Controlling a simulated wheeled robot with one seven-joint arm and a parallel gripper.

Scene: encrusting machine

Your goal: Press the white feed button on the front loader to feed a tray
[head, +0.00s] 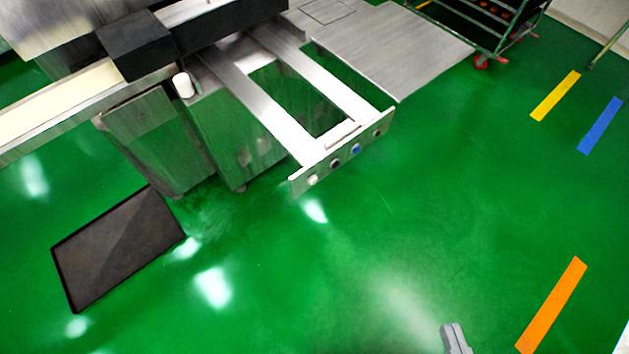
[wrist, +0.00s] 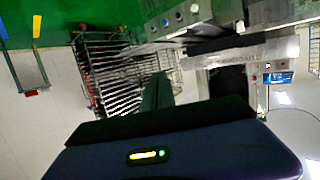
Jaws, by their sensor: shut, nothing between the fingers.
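The front loader (head: 290,128) is two pale metal rails ending in a front panel (head: 345,157) with a row of several buttons. The white feed button (head: 313,179) is at the panel's left end in the head view. Black, blue and dark buttons follow to its right. My gripper (head: 455,338) is at the bottom edge of the head view, well apart from the panel. Its fingers are together and empty.
A dark tray (head: 118,250) lies on the green floor at left. The conveyor machine (head: 150,140) stands behind it. A wheeled rack (head: 490,25) is at the top right. Yellow, blue and orange floor strips (head: 552,305) lie at right. The floor between gripper and panel is clear.

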